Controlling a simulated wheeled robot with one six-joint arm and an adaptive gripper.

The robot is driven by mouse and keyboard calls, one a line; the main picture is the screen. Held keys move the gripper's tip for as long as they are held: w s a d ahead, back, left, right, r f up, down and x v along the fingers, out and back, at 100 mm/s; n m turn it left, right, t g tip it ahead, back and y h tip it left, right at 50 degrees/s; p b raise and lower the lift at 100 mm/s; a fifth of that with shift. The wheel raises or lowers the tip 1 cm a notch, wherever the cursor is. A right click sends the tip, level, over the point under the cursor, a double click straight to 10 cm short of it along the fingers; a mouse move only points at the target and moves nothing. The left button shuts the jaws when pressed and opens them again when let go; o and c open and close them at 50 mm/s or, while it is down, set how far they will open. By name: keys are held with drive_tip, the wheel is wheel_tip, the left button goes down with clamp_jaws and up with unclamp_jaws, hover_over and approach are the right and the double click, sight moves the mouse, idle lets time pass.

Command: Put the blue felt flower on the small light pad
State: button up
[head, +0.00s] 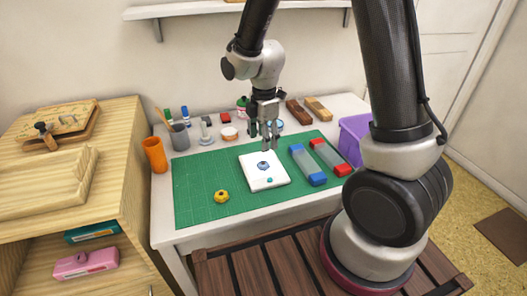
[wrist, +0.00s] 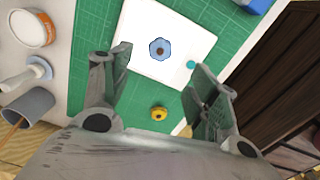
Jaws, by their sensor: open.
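The blue felt flower (head: 263,165) with a dark centre lies on a square white pad (head: 251,158) on the green mat. In the wrist view, the flower (wrist: 160,48) and the white pad (wrist: 196,38) show just ahead of the fingertips. A small teal dot-like piece (head: 270,181) lies near the pad's front edge. My gripper (head: 264,141) is open and empty, above the back part of the pad. In the wrist view, my gripper's fingers (wrist: 161,62) stand apart with the flower seen between them.
A yellow flower-like piece (head: 221,196) lies on the green mat (head: 195,180). A purple bin (head: 354,139) is at the right. Cups and stamps line the back.

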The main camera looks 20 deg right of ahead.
drive_tip(key=s+d+r+m+t, duration=0.1)
drive_tip(key=s+d+r+m, duration=0.35)
drive_tip(key=r, duration=0.35)
drive_tip(key=s+d+r+m+t, duration=0.1)
drive_tip(key=s+d+r+m, duration=0.3)
drive_tip(key=r, duration=0.5)
drive_tip(key=s+d+r+m+t, duration=0.1)
drive_tip(key=s+d+r+m, duration=0.1)
drive_tip(key=s+m, duration=0.3)
drive_tip(key=s+d+r+m+t, duration=0.1)
drive_tip(key=s+d+r+m, duration=0.2)
drive_tip(key=s+m, duration=0.3)
drive_tip(key=shift+s+d+r, duration=0.25)
drive_tip(key=shift+s+d, duration=0.05)
drive_tip(key=shift+d, duration=0.3)
